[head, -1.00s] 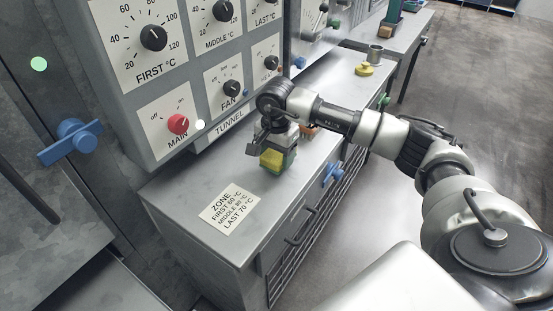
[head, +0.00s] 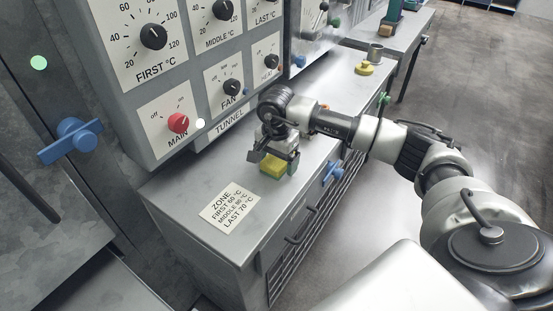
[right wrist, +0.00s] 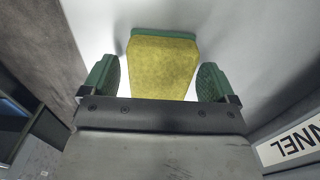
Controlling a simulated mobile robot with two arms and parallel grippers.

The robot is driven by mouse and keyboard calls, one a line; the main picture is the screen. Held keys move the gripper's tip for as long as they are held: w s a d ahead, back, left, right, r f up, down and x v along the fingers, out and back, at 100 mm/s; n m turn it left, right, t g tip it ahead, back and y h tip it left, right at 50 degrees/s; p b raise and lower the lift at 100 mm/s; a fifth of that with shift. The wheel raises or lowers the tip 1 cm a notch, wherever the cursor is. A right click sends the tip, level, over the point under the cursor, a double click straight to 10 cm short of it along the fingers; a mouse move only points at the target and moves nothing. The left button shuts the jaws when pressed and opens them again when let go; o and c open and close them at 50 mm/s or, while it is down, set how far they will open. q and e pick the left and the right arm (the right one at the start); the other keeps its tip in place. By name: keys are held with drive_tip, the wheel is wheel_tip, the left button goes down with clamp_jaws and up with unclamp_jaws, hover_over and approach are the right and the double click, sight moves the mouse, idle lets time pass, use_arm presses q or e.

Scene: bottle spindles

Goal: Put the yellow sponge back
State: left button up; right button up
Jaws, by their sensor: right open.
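The yellow sponge (head: 272,165) with a green layer is at the steel counter top, near the tunnel panel and beyond the zone label. My right gripper (head: 277,157) is over it, pointing down. In the right wrist view the sponge (right wrist: 162,70) shows between the two green finger pads of my right gripper (right wrist: 158,80). The gripper is open, with a gap between each pad and the sponge. The head view does not clearly show the sponge's underside. My left gripper is not in view.
The control panel (head: 190,62) with knobs stands close on the left of the gripper. A zone label (head: 229,207) lies on the counter (head: 190,190). Farther back are a yellow round object (head: 364,68) and a metal cup (head: 375,52). The counter's near left part is clear.

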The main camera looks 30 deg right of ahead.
sight(276, 159)
wheel_tip(276, 159, up, 12)
drive_tip(key=shift+b, duration=0.3)
drive_tip(key=shift+a, duration=0.1)
idle(0.5)
